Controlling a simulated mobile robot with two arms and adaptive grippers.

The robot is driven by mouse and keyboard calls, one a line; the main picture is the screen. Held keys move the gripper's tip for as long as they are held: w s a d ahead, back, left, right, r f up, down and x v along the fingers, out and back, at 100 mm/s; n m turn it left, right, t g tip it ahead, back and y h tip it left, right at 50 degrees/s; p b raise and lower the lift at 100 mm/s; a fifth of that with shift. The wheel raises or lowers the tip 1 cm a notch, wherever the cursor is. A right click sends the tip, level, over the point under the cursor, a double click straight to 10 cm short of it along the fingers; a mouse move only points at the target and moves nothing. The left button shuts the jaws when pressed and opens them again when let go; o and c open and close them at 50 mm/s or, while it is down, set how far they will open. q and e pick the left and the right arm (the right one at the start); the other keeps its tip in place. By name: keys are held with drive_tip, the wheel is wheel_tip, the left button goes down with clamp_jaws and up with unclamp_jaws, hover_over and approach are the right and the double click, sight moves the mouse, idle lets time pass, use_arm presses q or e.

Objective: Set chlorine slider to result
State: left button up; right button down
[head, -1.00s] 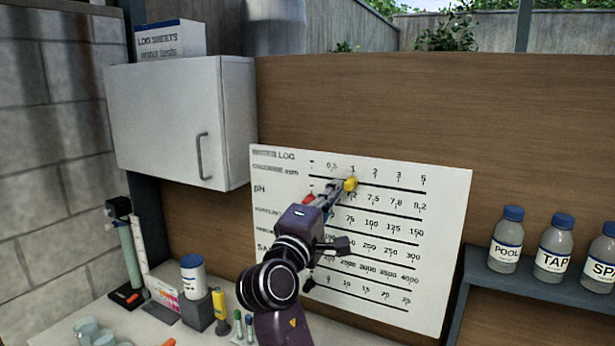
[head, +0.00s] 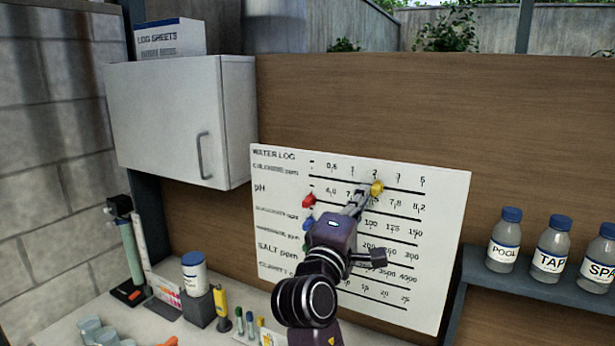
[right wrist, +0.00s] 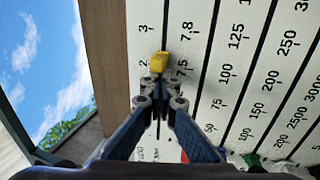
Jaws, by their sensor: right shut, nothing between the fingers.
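The white water log board (head: 440,215) leans on the wooden wall, with a chlorine ppm row at the top marked 0.5, 1, 2, 3, 5. The yellow chlorine slider (head: 376,188) sits on that row's line, just under the 2. In the right wrist view the yellow slider (right wrist: 161,60) is between the 2 and 3 labels, close to the 2. My right gripper (head: 362,196) is shut and empty, its tips just left of the slider; in the wrist view its tips (right wrist: 154,84) are right at the slider. My left gripper is not in view.
A red slider (head: 309,201) and a blue slider (head: 309,223) sit on lower rows at the left. Bottles (head: 553,250) stand on the right shelf. A white cabinet (head: 165,120) hangs left; testing items crowd the counter below.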

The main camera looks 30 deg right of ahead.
drive_tip(key=shift+s+d+p, duration=0.4)
drive_tip(key=shift+s+d, duration=0.3)
drive_tip(key=shift+s, duration=0.5)
drive_tip(key=shift+s+d+p, duration=0.35)
drive_tip(key=shift+s+d, duration=0.35)
drive_tip(key=shift+s, duration=0.5)
drive_tip(key=shift+s+d+p, duration=0.4)
drive_tip(key=shift+s+d, duration=0.3)
drive_tip(key=shift+s, duration=0.5)
drive_tip(key=shift+w+a, duration=0.55)
drive_tip(key=shift+w, duration=0.2)
drive_tip(key=s+a, duration=0.3)
drive_tip(key=a, duration=0.3)
drive_tip(key=shift+s+b, duration=0.3)
drive_tip(key=shift+b, duration=0.15)
drive_tip(key=shift+f, duration=0.1)
